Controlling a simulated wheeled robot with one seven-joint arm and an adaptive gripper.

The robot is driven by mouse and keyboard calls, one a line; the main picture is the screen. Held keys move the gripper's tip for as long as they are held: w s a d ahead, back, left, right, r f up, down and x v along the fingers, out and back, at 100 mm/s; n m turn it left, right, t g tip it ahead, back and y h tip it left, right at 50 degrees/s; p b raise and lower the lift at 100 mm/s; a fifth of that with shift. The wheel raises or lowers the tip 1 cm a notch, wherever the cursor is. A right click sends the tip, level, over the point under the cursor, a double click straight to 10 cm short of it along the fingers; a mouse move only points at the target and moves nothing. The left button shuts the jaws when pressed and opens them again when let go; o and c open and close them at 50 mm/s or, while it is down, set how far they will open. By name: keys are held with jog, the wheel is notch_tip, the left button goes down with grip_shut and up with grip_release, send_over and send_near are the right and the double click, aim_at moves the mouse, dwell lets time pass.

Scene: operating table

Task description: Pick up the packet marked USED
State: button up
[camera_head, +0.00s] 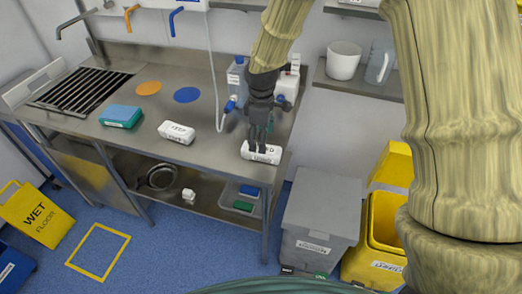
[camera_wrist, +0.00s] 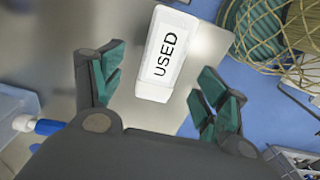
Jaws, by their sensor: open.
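The white packet marked USED (camera_wrist: 164,53) lies on the metal counter. In the wrist view it sits between and a little beyond the tips of my open gripper (camera_wrist: 158,90), tilted slightly. No finger visibly touches it. In the head view the same packet (camera_head: 261,154) is near the counter's front right edge, partly covered by my gripper (camera_head: 262,140), which points down over it. A similar white packet (camera_head: 177,132) lies further left on the counter; its label is too small to read surely.
A blue and green sponge-like block (camera_head: 121,116) lies left on the counter (camera_head: 150,150). Bottles (camera_head: 237,77) stand behind my gripper. A grey bin (camera_head: 320,215) and a yellow bin (camera_head: 375,245) stand right of the counter. The counter between the two white packets is clear.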

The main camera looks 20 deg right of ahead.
jog(key=shift+s+a+f, duration=0.1)
jog(key=shift+s+f, duration=0.1)
jog(key=shift+f, duration=0.2)
jog(key=shift+f+p, duration=0.9)
jog(key=shift+f, duration=1.45)
jog(key=c, duration=1.1)
